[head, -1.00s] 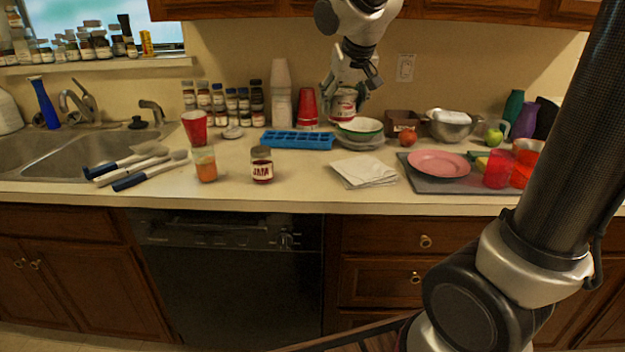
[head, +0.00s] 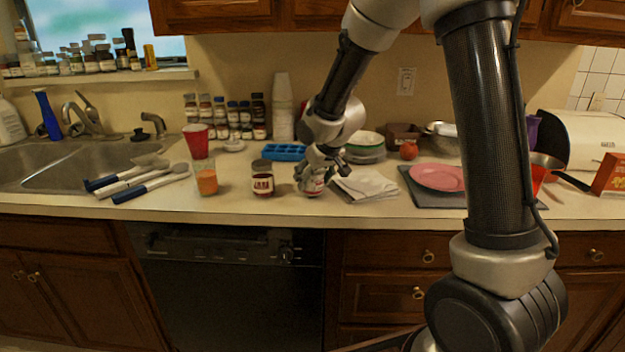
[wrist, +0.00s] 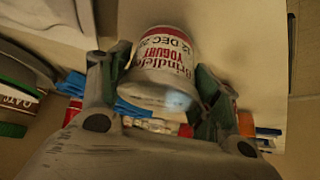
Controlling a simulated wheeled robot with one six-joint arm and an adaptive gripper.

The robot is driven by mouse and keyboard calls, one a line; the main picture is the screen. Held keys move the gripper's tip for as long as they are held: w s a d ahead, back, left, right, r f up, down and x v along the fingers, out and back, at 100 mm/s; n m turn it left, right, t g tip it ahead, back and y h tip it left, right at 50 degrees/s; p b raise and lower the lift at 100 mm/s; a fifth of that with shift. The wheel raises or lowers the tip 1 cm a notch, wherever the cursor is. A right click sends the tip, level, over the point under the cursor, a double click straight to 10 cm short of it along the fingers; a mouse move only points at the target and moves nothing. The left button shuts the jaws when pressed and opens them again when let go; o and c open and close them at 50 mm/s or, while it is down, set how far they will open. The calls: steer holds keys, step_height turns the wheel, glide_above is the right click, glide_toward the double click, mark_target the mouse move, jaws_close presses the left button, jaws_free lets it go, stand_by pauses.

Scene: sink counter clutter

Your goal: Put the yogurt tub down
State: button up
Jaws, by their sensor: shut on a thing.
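The yogurt tub (wrist: 163,65) is white with red lettering and sits between the two fingers of my gripper (wrist: 160,85) in the wrist view. In the head view my gripper (head: 318,180) points down at the front part of the counter, shut on the tub (head: 312,187). The tub is low, at or just above the counter surface; I cannot tell whether it touches. It is between the jam jar (head: 262,178) and the white napkins (head: 364,185). My fingers hide part of the tub.
A glass of orange drink (head: 206,178) stands left of the jam jar. The blue ice tray (head: 284,152) lies behind. A pink plate (head: 437,177) on a grey board (head: 420,197) is to the right. A narrow strip of counter in front is clear.

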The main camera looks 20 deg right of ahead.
steer(key=shift+f, duration=0.4)
steer(key=o, duration=1.1)
steer(key=v, duration=1.2)
steer(key=s+d+r+m, duration=0.1)
steer(key=s+d, duration=0.3)
steer(key=s, duration=0.5)
steer(key=s+d+r+m+g+h, duration=0.1)
steer(key=s+d, duration=0.3)
steer(key=s, duration=0.5)
steer(key=s+d+r+m+g, duration=0.1)
steer(key=s+d+r, duration=0.2)
steer(key=s, duration=0.7)
steer(key=shift+d+r+h, duration=0.1)
steer(key=shift+d+h, duration=0.2)
steer(key=shift+d, duration=0.8)
